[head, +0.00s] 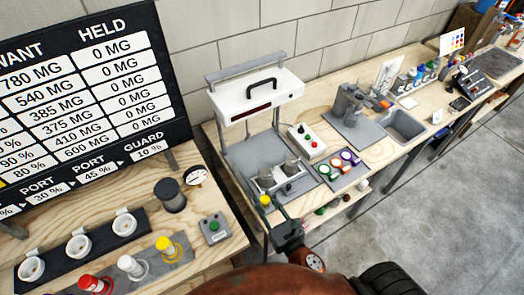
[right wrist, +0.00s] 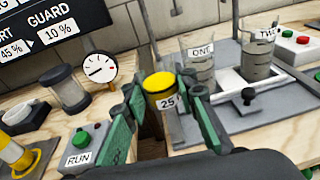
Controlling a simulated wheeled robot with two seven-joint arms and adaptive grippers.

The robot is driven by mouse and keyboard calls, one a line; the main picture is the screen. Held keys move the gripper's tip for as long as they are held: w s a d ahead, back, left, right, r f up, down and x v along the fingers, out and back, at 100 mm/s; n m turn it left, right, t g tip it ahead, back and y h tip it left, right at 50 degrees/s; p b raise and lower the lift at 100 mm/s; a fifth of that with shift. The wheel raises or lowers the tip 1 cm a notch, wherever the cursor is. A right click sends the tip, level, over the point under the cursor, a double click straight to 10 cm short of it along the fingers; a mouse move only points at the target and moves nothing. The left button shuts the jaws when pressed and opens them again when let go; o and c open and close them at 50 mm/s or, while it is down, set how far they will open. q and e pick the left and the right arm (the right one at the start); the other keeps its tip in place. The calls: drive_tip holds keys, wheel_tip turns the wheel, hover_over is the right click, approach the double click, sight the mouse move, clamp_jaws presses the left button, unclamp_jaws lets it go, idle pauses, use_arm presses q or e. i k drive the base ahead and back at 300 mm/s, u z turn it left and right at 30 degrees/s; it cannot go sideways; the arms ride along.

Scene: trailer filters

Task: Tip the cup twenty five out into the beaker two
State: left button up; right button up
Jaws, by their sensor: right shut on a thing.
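Cup twenty five (right wrist: 167,103) has a yellow top and a white label reading 25. In the right wrist view it stands between the green fingers of my right gripper (right wrist: 166,112), which is shut on it. In the head view, the yellow top (head: 265,200) shows at my right gripper (head: 271,207), by the near left edge of the bench. My left gripper is not in view.
Beaker one (right wrist: 201,62) stands left of beaker two, nearer the cup. A white hood with a black handle (head: 255,95) overhangs the stand. A button box (head: 306,143) is to the right. A gap separates this bench from the left table with the RUN box (right wrist: 88,142) and dial (right wrist: 98,68).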

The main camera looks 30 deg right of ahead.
sight(293, 155)
drive_tip(key=u, duration=0.95)
drive_tip(key=k, duration=1.9)
drive_tip(key=z, duration=0.9)
drive_tip(key=i, duration=1.05)
